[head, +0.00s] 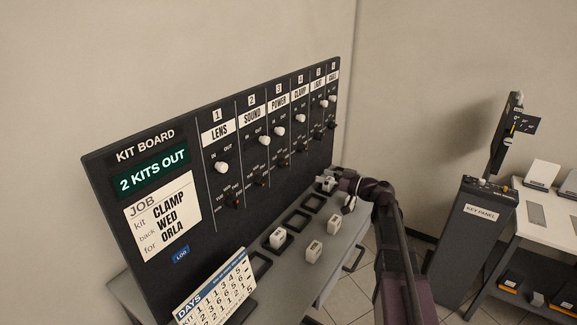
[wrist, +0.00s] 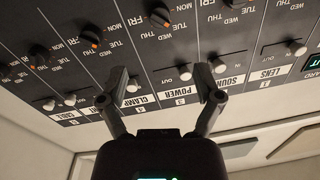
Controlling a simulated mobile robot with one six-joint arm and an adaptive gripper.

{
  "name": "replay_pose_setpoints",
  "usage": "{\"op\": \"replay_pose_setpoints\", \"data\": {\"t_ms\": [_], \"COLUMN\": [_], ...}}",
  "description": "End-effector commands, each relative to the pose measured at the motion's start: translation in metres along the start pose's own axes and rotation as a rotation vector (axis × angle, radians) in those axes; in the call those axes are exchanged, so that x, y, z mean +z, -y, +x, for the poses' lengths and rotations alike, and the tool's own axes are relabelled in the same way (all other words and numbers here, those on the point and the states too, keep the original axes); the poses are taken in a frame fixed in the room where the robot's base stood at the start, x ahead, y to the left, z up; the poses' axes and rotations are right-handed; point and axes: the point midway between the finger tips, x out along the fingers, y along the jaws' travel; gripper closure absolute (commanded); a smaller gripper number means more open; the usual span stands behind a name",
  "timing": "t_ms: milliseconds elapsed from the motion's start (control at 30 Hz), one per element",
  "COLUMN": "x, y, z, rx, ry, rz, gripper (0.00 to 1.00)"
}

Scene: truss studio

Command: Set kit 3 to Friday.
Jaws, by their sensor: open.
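The black kit board (head: 155,255) stands upright on the bench, with numbered columns. Column 3 is labelled POWER (head: 279,103). Its white knob (head: 279,131) sits above a dark day dial (head: 283,162) with an orange mark. In the inverted wrist view the POWER dial (wrist: 160,15) shows beyond my fingertips, with day names around it; which day its mark meets is unclear. My gripper (head: 327,182) is open and empty, near the bench's far end. In the wrist view my gripper (wrist: 162,78) faces the board, with no dial between its fingers.
A job card (head: 163,218) reads CLAMP, WED, ORLA. A DAYS calendar (head: 215,290) stands at the bench front. White blocks (head: 313,251) and empty black frames (head: 298,219) lie below the board. A key panel stand (head: 468,235) and a white table (head: 535,215) are at right.

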Motion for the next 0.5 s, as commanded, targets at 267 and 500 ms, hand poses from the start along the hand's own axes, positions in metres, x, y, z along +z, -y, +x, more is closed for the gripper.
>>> {"op": "replay_pose_setpoints", "data": {"t_ms": [267,500], "x": [0.0,0.0], "y": [0.0,-0.001], "z": [0.026,0.062], "rx": [-0.002,-0.003], "ry": [0.001,0.001], "rz": [0.0,0.0], "gripper": [0.17,0.17]}}
